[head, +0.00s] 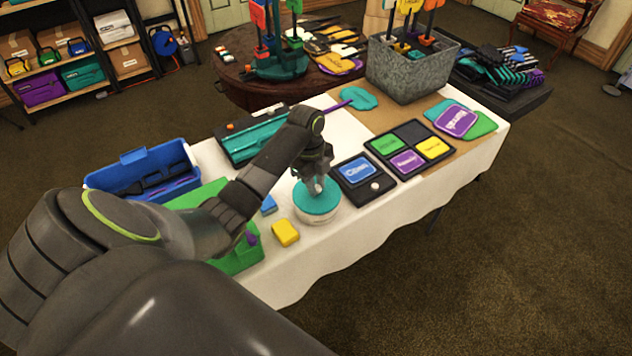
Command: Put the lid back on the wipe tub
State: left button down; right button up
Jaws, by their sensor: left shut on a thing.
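The wipe tub (318,217) is a low, round white tub standing on the white-clothed table. Its round teal lid (304,199) lies level over the tub's top and covers the opening. I cannot tell whether the lid is fully seated or a little above the rim. My left gripper (317,188) points down from above and is shut on the lid near its middle, partly hiding it. My right gripper is not in view.
A yellow block (286,232) and a small blue block (268,205) lie left of the tub. A black tray with a blue card (357,170) stands close on its right. A blue bin (140,158) and green box (237,262) are further left. Bare cloth (345,232) lies in front.

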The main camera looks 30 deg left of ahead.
pick_arm(q)
jog(key=c, duration=0.7)
grip_release()
jog(key=shift+r, duration=0.15)
jog(key=shift+r+p, duration=3.4)
jog(key=shift+p, duration=0.5)
grip_shut()
